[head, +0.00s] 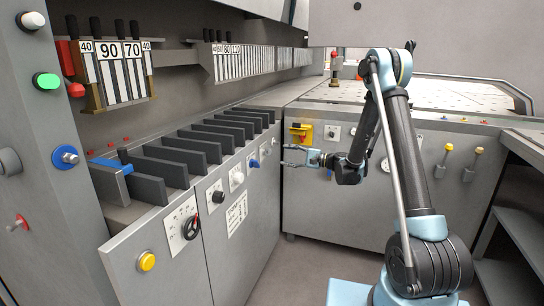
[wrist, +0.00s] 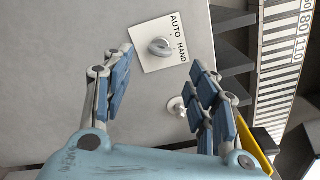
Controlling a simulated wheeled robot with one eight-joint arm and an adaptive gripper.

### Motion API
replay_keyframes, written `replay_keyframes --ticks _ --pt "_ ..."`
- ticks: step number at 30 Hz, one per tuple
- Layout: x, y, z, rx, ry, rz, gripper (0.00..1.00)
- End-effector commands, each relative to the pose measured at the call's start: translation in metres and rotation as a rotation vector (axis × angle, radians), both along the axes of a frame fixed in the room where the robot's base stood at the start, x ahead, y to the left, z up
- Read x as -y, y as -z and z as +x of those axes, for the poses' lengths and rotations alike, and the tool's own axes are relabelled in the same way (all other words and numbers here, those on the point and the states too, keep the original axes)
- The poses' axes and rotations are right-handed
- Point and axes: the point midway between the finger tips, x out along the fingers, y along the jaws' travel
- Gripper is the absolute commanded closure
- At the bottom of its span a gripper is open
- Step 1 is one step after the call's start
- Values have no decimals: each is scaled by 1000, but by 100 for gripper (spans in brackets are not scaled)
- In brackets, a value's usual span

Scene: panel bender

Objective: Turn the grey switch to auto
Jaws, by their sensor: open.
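The grey switch (wrist: 160,47) is a small rounded knob on a white square plate marked AUTO and HAND. The plate is on a grey panel and appears sideways in the wrist view. I cannot tell which word the knob points to. My gripper (wrist: 161,62) is open and empty, and the knob shows between its blue fingertips, apart from both. In the head view my gripper (head: 286,156) reaches left toward the left console. The switch is too small there to single out among the console's controls.
A second small white knob (wrist: 178,105) is close to the right finger. A yellow box (head: 300,132) is on the back panel.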

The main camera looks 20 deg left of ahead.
Motion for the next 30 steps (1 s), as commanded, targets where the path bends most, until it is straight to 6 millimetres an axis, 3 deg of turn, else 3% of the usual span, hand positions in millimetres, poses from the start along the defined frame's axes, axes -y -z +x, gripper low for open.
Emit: replay_keyframes --ticks 6,15,28,30 --pt "-40 0 3 0 -4 0 47" --pt "-76 0 6 0 -1 0 47" --pt "-84 0 7 0 0 0 47" --pt "-84 0 7 0 0 0 63"
